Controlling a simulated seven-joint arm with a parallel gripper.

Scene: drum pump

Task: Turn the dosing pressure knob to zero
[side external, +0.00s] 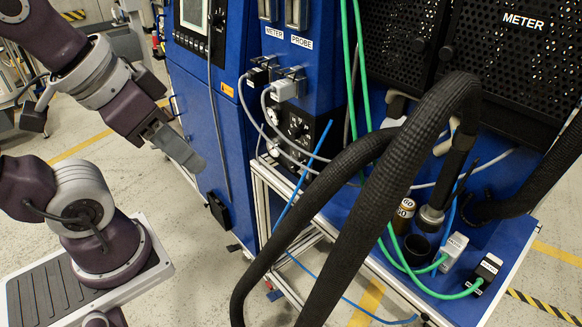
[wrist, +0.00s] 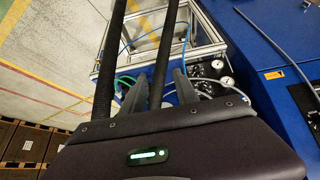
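The dosing pressure knob is likely one of the small black knobs on the dark panel with round gauges (side external: 294,127), low on the blue cabinet in the side view. Grey cables partly cover this panel, and I cannot tell which knob is for dosing. In the wrist view the panel's white-faced gauges (wrist: 217,65) and dark knobs show right of my fingers, too small to read. My gripper (side external: 186,155) is left of the cabinet, well apart from the panel. In the wrist view my gripper's (wrist: 159,76) two grey fingers stand apart, with a black hose visible between them, seemingly beyond.
Thick black corrugated hoses (side external: 370,190) arch across the front, right of the panel. Grey plugs (side external: 284,89), green hoses and a blue tube hang near it. An aluminium frame (side external: 262,190) juts out below. Open floor lies between my arm and the cabinet.

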